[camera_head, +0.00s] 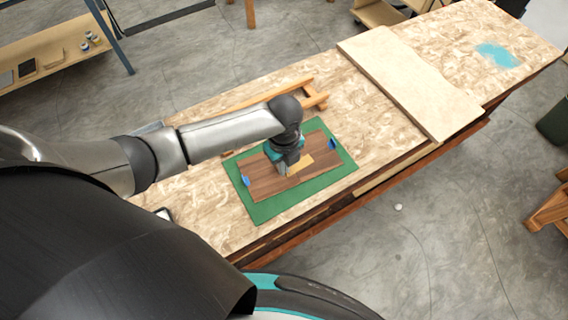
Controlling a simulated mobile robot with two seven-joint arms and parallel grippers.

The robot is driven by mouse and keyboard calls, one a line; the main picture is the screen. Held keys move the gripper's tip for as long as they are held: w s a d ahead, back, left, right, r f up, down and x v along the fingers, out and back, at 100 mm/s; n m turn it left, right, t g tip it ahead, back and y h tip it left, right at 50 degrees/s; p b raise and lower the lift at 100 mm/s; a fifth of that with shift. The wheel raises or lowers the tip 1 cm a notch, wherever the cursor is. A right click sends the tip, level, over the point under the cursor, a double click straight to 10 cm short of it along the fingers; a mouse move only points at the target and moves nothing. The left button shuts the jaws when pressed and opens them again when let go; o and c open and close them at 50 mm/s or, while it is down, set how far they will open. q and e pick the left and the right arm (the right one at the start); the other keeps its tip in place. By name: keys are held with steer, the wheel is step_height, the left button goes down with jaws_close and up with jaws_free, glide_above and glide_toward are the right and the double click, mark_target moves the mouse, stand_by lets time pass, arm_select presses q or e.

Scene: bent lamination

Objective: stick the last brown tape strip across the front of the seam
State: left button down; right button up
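A dark brown wood panel (261,184) lies on a green mat (262,212) on the workbench. Blue tape pieces show at its left end (245,181) and its right end (331,144). A tan-brown strip (303,163) shows at the panel's middle, right beside and partly under my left gripper (286,171). The gripper points down over the panel, close to its surface. Its fingertips are too small and covered to tell whether they are open or shut, or whether they hold the strip. The seam is not clearly visible. My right gripper is out of view.
A wooden clamp-like frame (316,99) lies behind the mat. A pale board (408,80) lies across the bench to the right, with a blue paint patch (497,55) beyond. The chipboard bench top (375,128) is clear between mat and board.

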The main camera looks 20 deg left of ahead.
arm_select(q)
steer(key=b, duration=0.5)
glide_above(284, 183)
steer(key=shift+f, duration=2.9)
steer(key=shift+a+f, duration=0.1)
steer(key=shift+f, duration=0.05)
steer(key=c, duration=0.5)
jaws_free()
steer(key=shift+c, duration=0.2)
steer(key=shift+r+p, duration=3.05)
steer(key=shift+p, duration=0.25)
